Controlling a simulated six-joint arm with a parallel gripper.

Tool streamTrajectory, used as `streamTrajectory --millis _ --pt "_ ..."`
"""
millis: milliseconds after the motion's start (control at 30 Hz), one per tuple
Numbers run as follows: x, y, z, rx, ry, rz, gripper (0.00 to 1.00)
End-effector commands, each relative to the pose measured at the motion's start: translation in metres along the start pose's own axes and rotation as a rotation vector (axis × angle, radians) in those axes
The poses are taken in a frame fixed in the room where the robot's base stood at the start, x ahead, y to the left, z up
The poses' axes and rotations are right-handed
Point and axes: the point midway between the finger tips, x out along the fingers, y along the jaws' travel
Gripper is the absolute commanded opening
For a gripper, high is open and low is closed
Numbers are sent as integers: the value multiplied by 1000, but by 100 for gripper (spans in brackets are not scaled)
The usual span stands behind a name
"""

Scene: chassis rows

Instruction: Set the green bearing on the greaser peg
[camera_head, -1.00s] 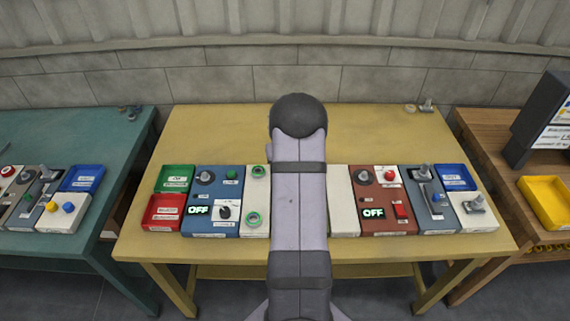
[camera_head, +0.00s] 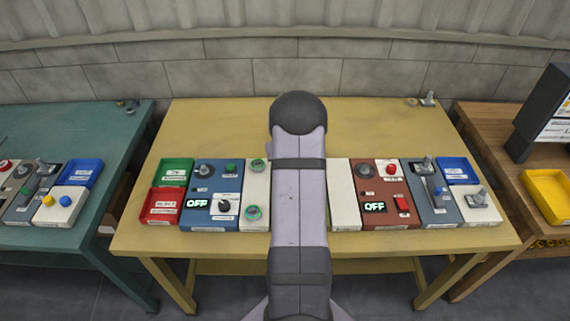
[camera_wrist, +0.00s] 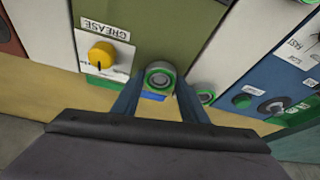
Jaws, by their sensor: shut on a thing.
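In the wrist view my gripper (camera_wrist: 159,86) is shut on a green bearing (camera_wrist: 151,88), a green ring with a grey centre. The bearing is over the olive-green panel (camera_wrist: 165,30), close to its edge. The peg is not visible under the bearing, and I cannot tell whether the bearing touches the panel. A yellow knob (camera_wrist: 101,54) stands by a label reading GREASE. Two other green-ringed parts (camera_head: 258,165) (camera_head: 253,212) are on the white panel left of my arm.
A blue panel (camera_head: 202,221) with an OFF display and a green tray (camera_head: 176,172) and red tray (camera_head: 163,205) are at left. A red-brown panel (camera_head: 377,222) with another OFF display is right of my arm. The back of the yellow table (camera_head: 215,122) is mostly clear.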

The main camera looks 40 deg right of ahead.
Motion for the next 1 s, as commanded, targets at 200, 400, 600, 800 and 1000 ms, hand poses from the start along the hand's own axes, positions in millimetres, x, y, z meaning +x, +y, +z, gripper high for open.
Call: streamTrajectory --millis 200,400,600,800,1000 --pt "0 0 0 0 1 0 56" --pt "0 0 0 0 1 0 61" --pt "-2 0 0 0 0 0 61" --pt "-15 0 -1 -1 3 1 61" --pt "-38 0 -1 0 4 1 61"
